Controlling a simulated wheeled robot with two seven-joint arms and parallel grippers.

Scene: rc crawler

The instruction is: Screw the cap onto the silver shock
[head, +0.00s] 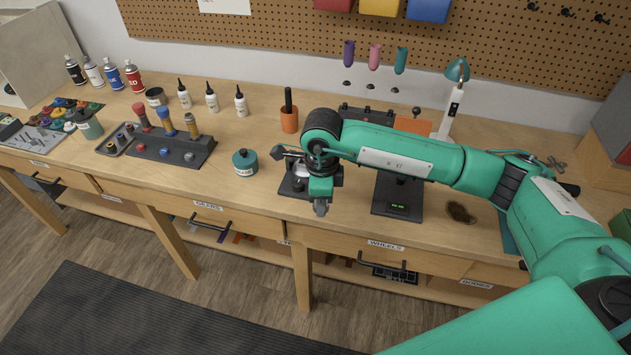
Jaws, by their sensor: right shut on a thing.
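My right gripper (320,207) points down near the bench's front edge, just right of a small black stand (293,190). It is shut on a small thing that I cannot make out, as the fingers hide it. A pale, silvery part shows at the stand, partly behind my wrist; I cannot tell whether it is the silver shock. A dark rack (178,158) at the left holds upright shocks with red, gold and bluish tops, and red and blue caps sit along its front. A small tray (113,145) with small coloured parts lies left of the rack. My left gripper is not in view.
A teal jar (245,162) stands between the rack and the black stand. White dropper bottles (212,98) and an orange cup (289,120) stand behind. Bare bench lies around the jar.

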